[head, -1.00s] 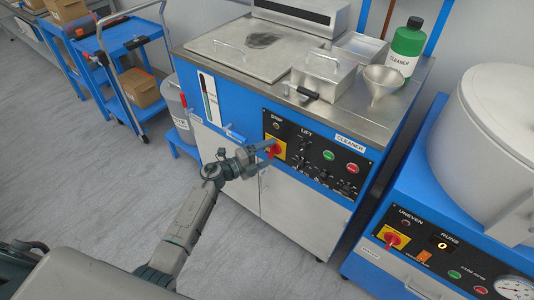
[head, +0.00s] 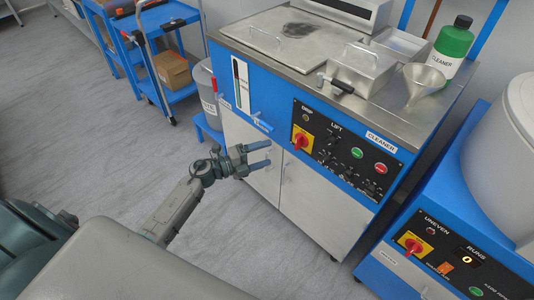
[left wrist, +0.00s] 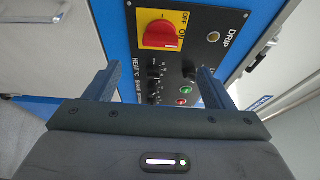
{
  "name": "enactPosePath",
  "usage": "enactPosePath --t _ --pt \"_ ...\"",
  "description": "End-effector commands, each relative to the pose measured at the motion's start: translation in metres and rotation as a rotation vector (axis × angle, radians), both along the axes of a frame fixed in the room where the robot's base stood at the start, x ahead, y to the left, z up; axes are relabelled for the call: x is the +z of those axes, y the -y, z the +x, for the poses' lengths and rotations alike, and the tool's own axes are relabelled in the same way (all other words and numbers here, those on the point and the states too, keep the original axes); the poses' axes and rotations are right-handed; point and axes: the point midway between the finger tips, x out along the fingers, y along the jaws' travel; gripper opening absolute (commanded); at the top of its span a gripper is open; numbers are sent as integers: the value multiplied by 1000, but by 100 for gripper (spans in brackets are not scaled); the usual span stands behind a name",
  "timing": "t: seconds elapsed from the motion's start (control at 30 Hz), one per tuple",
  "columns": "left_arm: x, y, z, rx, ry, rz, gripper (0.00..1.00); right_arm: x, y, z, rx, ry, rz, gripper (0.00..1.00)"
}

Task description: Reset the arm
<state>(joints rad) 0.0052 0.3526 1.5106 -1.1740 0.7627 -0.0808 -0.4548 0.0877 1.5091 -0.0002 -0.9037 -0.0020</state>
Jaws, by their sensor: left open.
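My left gripper (head: 262,156) is open and empty in the head view, in front of the cleaner machine's cabinet door. It is to the left of the red rotary switch (head: 300,141) on its yellow plate and apart from it. In the left wrist view my two fingers (left wrist: 150,88) stand apart, with the red switch (left wrist: 163,34) beyond them. The cleaner's black control panel (head: 333,150) carries the switch, knobs, a green button and a red button. My right gripper is not in view.
The cleaner's steel top (head: 385,108) holds a lidded box (head: 362,72), a funnel (head: 420,82) and a green bottle (head: 453,44). A second blue machine (head: 465,235) stands at the right. A blue cart (head: 165,50) stands at the back left. The floor at the left is clear.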

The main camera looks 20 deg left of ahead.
Motion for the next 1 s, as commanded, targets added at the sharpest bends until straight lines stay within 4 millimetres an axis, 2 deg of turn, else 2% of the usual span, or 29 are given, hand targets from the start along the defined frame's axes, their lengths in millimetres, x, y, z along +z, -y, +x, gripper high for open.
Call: enactPosePath --t 0.37,0.47,0.57,0.67,0.7,0.77,0.8,0.87,0.9,0.97,1.0 --pt "-1 0 0 6 -5 -5 76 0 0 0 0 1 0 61" --pt "-15 -7 -1 68 -50 -63 76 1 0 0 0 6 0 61" --pt "-53 -26 -8 233 -173 -203 76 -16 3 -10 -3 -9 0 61" --pt "-115 -53 -29 467 -356 -371 76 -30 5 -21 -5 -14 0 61" --pt "-142 -62 -42 557 -432 -428 76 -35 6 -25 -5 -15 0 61" --pt "-180 -73 -65 685 -541 -499 76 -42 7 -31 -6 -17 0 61" --pt "-205 -79 -83 766 -613 -540 76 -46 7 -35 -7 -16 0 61" --pt "-239 -86 -112 881 -718 -593 76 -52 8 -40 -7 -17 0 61" --pt "-262 -88 -134 955 -787 -624 76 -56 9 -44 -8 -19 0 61" --pt "-293 -90 -168 1063 -890 -664 76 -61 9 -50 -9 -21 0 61" --pt "-312 -89 -193 1131 -959 -687 76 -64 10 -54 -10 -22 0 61"
